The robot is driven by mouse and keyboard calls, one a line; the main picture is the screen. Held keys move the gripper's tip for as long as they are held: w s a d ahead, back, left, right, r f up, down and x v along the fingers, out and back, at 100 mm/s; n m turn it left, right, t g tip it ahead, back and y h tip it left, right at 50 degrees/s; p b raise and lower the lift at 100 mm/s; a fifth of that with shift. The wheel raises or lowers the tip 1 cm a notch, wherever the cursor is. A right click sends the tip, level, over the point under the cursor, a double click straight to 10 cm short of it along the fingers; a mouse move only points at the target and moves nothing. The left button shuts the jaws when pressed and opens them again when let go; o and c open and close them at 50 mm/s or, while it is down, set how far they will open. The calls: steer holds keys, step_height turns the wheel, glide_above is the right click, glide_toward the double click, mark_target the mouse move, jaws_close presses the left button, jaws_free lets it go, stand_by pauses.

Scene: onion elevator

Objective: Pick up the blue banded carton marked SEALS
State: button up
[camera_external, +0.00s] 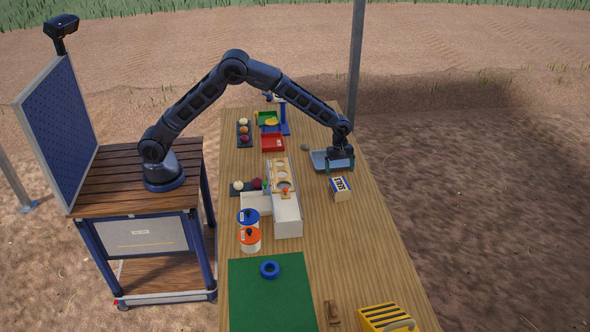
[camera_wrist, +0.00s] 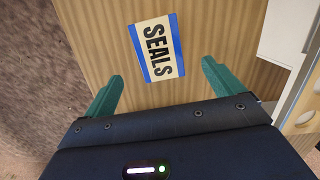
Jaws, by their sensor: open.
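The blue banded carton marked SEALS (camera_external: 340,188) lies on the wooden table, right of the middle, near the table's right edge. In the wrist view the carton (camera_wrist: 157,49) shows its white top with black letters and blue bands along two sides, a little tilted. My gripper (camera_external: 341,171) is above the table, just behind the carton in the outside view. In the wrist view its two green fingers (camera_wrist: 160,80) are spread wide and empty. The carton lies ahead of the fingertips, roughly centred between them, and apart from them.
A grey-blue tray (camera_external: 318,160) sits beside my gripper on its left. A white unit with round holes (camera_external: 287,215) stands left of the carton. Blue and orange lidded pots (camera_external: 250,239), a green mat (camera_external: 245,300) and a yellow crate (camera_external: 377,315) are nearer. Table around the carton is clear.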

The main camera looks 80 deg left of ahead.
mark_target(340, 184)
steer(key=shift+w+d+f, duration=0.1)
steer(key=shift+d+f, duration=0.2)
steer(key=shift+f, duration=1.5)
steer(key=shift+d+f, duration=0.3)
steer(key=shift+f, duration=1.5)
steer(key=shift+w+d+f, duration=0.1)
steer(key=shift+d+f, duration=0.2)
steer(key=shift+f, duration=1.5)
steer(key=shift+r, duration=0.1)
steer(key=c, duration=1.3)
